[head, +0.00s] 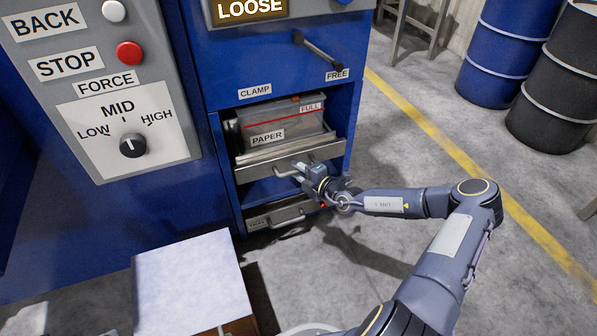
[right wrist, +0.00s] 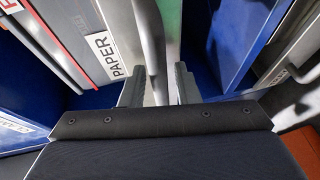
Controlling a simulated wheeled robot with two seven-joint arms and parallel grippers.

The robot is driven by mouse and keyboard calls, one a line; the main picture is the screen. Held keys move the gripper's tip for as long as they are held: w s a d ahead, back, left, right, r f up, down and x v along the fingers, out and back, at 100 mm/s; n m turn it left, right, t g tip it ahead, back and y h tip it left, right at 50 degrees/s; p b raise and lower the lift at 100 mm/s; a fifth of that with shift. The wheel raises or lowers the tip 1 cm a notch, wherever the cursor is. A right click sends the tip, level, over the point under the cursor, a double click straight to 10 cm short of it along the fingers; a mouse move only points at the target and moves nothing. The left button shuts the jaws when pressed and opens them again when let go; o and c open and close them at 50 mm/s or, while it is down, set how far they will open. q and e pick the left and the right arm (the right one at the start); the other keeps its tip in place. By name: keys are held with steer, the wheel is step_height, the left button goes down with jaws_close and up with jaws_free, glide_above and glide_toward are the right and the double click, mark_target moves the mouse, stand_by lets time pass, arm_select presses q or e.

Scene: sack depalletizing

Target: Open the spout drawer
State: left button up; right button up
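A blue cabinet bay holds a clear bin marked PAPER (head: 285,122) above a grey metal drawer front (head: 262,166) with a bar handle (head: 284,174). No label on this front can be read. My right gripper (head: 300,171) is at this handle, coming from the right. In the right wrist view the grey bar (right wrist: 154,45) runs between the two fingers of my right gripper (right wrist: 160,87). The fingers stand apart with a narrow gap visible beside the bar. My left gripper is not in view.
A control panel with BACK, STOP and a FORCE dial (head: 132,145) is at the left. A lever (head: 318,50) sits above the bay near CLAMP and FREE. A pale box (head: 188,275) stands in front. Floor right of the cabinet is clear; drums (head: 505,50) stand behind.

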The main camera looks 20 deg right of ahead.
jaws_close()
steer(key=shift+s+r+p, duration=0.1)
steer(key=shift+s+p, duration=0.4)
steer(key=shift+p, duration=0.05)
steer(key=s+a+p, duration=0.1)
steer(key=s+p, duration=1.1)
steer(key=s, duration=1.5)
steer(key=shift+a, duration=0.25)
